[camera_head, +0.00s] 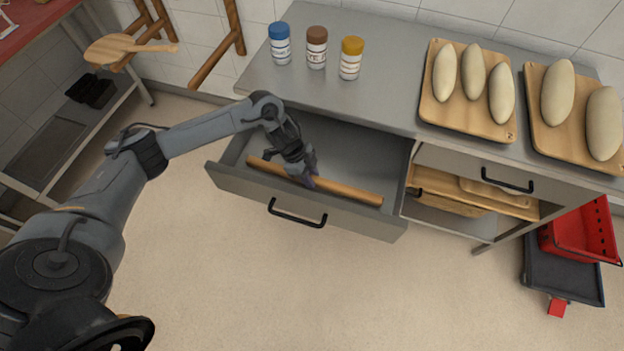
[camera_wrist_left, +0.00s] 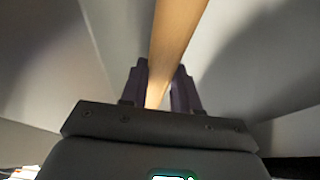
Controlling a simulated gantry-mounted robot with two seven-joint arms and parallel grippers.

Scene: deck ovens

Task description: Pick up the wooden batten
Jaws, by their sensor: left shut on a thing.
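The wooden batten (camera_head: 345,190) is a long, light brown rod lying lengthwise in the open drawer (camera_head: 240,183), close to the drawer's front panel. My left gripper (camera_head: 306,181) reaches down into the drawer and is shut on the batten near its middle. In the left wrist view the batten (camera_wrist_left: 175,45) runs away between the two dark fingers of my left gripper (camera_wrist_left: 160,88). I cannot tell whether the batten still touches the drawer floor. My right gripper is not in view.
Three jars, blue-lidded (camera_head: 280,45), brown-lidded (camera_head: 317,48) and yellow-lidded (camera_head: 350,60), stand on the steel counter (camera_head: 390,90) behind the drawer. Two boards (camera_head: 440,122) with pale loaves lie to the right. A red basket (camera_head: 585,235) is at the far right. The floor in front is clear.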

